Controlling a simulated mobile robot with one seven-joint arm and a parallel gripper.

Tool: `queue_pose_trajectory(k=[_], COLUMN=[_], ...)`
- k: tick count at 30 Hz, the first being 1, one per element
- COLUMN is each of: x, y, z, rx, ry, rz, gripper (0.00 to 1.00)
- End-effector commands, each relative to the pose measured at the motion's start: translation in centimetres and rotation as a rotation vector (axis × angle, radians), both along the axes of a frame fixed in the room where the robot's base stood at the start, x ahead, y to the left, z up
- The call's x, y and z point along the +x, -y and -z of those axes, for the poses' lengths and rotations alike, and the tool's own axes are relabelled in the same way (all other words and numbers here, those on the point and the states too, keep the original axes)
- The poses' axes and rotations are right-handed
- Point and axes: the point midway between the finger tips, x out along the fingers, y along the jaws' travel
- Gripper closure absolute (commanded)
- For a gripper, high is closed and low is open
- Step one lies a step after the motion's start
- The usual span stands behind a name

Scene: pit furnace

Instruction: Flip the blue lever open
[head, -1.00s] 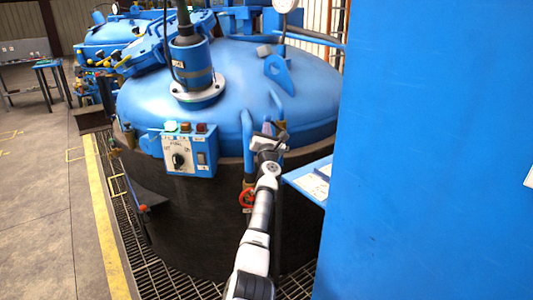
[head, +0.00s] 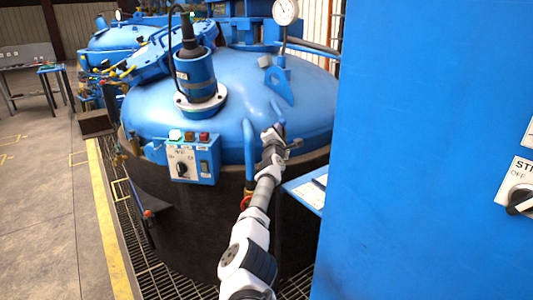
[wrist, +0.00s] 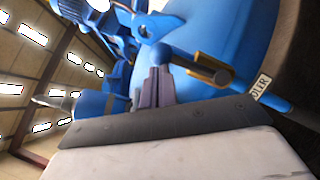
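I cannot tell for certain which blue part is the lever. A brass-coloured rod with a dark end (wrist: 208,68) lies just right of the fingers. Contact with any part cannot be told.
A control box (head: 188,160) with a knob and coloured buttons is left of my arm. A large blue cabinet (head: 420,150) fills the right side, with a small blue shelf (head: 308,190) beside it. A pressure gauge (head: 286,11) stands behind. Open floor (head: 45,220) is at left.

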Motion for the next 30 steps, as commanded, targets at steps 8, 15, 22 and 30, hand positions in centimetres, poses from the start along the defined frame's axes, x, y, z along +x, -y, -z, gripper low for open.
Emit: queue_pose_trajectory(k=[8,15,22,30], x=[0.08,0.07,0.07,-0.06], y=[0.41,0.47,0.5,-0.07], z=[-0.43,-0.4,-0.38,0.43], rx=[-0.002,-0.003,-0.003,-0.004], ry=[0.003,0.003,0.002,0.002], rz=[0.0,0.0,0.001,0.002], gripper=[1.0,1.0,1.0,1.0])
